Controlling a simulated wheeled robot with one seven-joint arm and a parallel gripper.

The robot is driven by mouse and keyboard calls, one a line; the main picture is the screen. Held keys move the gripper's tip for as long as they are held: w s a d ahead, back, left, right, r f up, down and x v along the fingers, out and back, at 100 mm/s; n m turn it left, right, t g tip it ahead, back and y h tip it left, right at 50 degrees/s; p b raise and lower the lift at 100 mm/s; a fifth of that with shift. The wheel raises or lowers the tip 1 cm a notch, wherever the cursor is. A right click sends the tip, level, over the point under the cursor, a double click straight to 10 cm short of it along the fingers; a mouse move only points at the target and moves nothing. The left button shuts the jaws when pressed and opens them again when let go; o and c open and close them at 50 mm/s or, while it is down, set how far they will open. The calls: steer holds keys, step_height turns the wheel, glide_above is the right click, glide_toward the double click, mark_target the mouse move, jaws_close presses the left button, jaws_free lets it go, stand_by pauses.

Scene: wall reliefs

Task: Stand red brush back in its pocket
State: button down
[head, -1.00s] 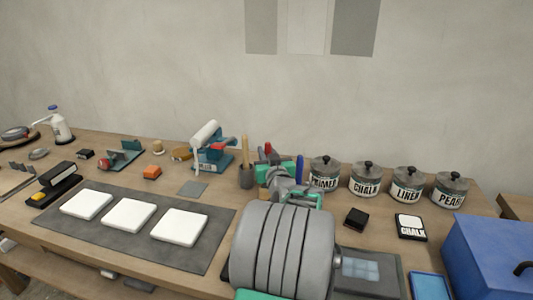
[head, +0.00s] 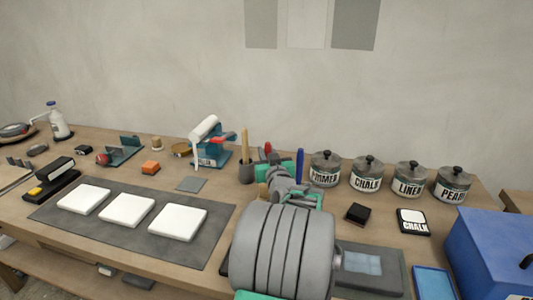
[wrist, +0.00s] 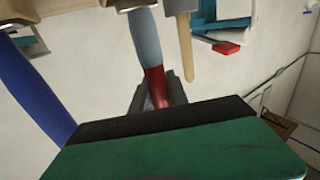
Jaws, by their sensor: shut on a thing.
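The red brush (wrist: 154,82) is between the dark fingers of my gripper (wrist: 160,92) in the wrist view, which looks upside down. Its grey-blue part (wrist: 146,38) reaches a pale holder edge (wrist: 70,32) at the top; I cannot tell whether it is inside a pocket. In the head view only a bit of red (head: 267,148) shows above my gripper (head: 272,168). My arm hides most of the holder. A blue handle (head: 300,165) stands to the right and also shows in the wrist view (wrist: 32,95).
A dark cup (head: 246,173) with a wooden stick stands close on the left, beside a teal roller stand (head: 212,155). Labelled jars (head: 324,172) line the right. White tiles (head: 127,210) lie on a grey mat (head: 200,250). A blue box (head: 495,250) is at the right front.

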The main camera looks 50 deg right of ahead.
steer(key=shift+f, duration=0.3)
steer(key=c, duration=1.2)
jaws_free()
steer(key=shift+o, duration=0.3)
steer(key=o, duration=0.4)
steer(key=shift+r, duration=0.1)
step_height(320, 180, up, 8)
steer(key=shift+f+p, duration=0.1)
steer(key=shift+p, duration=1.15)
